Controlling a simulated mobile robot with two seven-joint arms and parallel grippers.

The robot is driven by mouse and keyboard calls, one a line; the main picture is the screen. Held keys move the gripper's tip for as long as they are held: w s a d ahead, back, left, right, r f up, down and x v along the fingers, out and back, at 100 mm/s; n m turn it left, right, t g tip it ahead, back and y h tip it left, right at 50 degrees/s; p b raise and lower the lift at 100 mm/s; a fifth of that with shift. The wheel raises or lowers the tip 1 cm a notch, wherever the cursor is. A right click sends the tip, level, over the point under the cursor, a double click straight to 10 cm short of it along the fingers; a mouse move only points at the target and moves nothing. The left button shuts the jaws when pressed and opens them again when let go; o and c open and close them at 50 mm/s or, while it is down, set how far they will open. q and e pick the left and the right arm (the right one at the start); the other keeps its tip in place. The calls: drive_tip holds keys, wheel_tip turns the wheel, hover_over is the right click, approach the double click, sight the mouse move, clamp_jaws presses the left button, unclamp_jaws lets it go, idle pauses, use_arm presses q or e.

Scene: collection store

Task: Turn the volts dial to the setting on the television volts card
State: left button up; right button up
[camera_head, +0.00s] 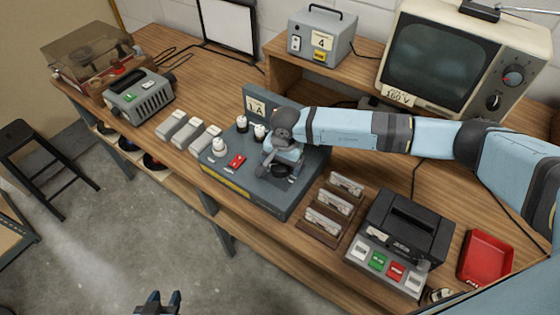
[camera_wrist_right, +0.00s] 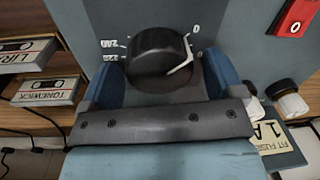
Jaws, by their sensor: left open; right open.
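The black volts dial (camera_wrist_right: 157,50) is on the grey console (camera_head: 235,188), with a white pointer line on its right side in the right wrist view. Printed marks around it include 0 at upper right and what look like 240 and 220 at left. The television (camera_head: 445,60) carries a card (camera_head: 397,95) that appears to read 160 V. My right gripper (camera_wrist_right: 160,75) is open, its blue fingers on either side of the dial; contact is unclear. In the head view my right gripper (camera_head: 282,168) largely covers the dial. My left gripper (camera_head: 160,303) is open and empty at the bottom edge.
A red switch (camera_head: 236,161), white-topped knobs (camera_head: 219,145) and a 1 A card (camera_head: 256,107) are on the console. Cassettes (camera_head: 328,222), a black machine (camera_head: 405,232) and a red tray (camera_head: 486,256) lie right of it. A grey box (camera_head: 322,35) marked 4 stands behind.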

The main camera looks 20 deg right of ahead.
drive_tip(key=shift+c, duration=0.2)
drive_tip(key=c, duration=0.9)
